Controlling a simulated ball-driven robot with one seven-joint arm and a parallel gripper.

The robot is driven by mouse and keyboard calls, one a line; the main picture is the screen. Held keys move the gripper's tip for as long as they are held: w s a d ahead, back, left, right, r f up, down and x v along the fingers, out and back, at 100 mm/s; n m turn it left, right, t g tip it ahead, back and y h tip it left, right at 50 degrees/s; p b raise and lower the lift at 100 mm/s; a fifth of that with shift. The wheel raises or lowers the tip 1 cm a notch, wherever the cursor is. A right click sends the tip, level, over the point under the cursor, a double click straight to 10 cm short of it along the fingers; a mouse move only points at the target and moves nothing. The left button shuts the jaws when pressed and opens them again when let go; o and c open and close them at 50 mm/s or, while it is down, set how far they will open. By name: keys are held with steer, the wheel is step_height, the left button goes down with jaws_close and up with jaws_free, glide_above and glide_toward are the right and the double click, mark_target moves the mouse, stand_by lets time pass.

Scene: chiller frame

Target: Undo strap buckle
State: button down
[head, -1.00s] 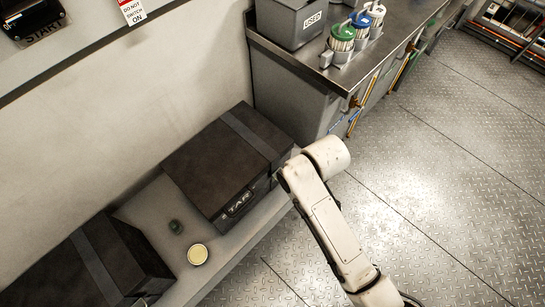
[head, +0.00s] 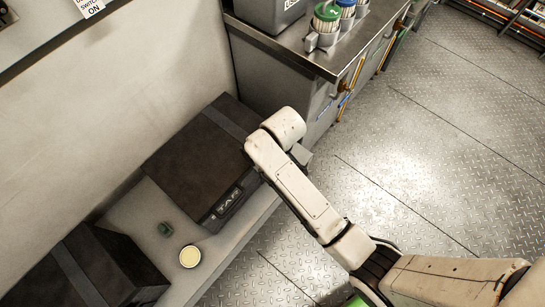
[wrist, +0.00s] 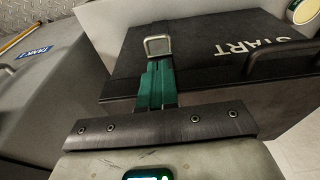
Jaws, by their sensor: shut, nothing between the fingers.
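The black case (head: 190,150) stands on a bench against the wall, with a dark grey strap (head: 222,117) across its lid. In the wrist view the case front (wrist: 205,62) shows a START label and a handle. A square metal buckle (wrist: 158,38) shows against the case's upper front, just beyond the fingertips. My gripper (wrist: 156,64) has green fingers that are together and empty, pointing at the buckle. Whether they touch it I cannot tell. In the head view my arm hides the buckle, and the fingers are not visible.
A second black case (head: 85,270) stands at lower left. Between the cases are a small green object (head: 165,229) and a round cream-topped tin (head: 190,257). A steel counter (head: 325,55) with a grey bin and capped jars adjoins the case. Metal floor (head: 430,140) is open at right.

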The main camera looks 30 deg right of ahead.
step_height(320, 180, down, 7)
steer(key=w+b, duration=0.1)
steer(key=shift+a, duration=0.15)
stand_by(0.4)
steer(key=shift+s+f+t, duration=0.1)
steer(key=shift+s+t, duration=0.2)
steer(key=shift+s+d+f+t, duration=0.15)
steer(key=shift+s+d+t, duration=0.05)
steer(key=shift+s+t, duration=0.2)
steer(key=shift+s+f+y, duration=0.1)
steer(key=shift+y, duration=0.2)
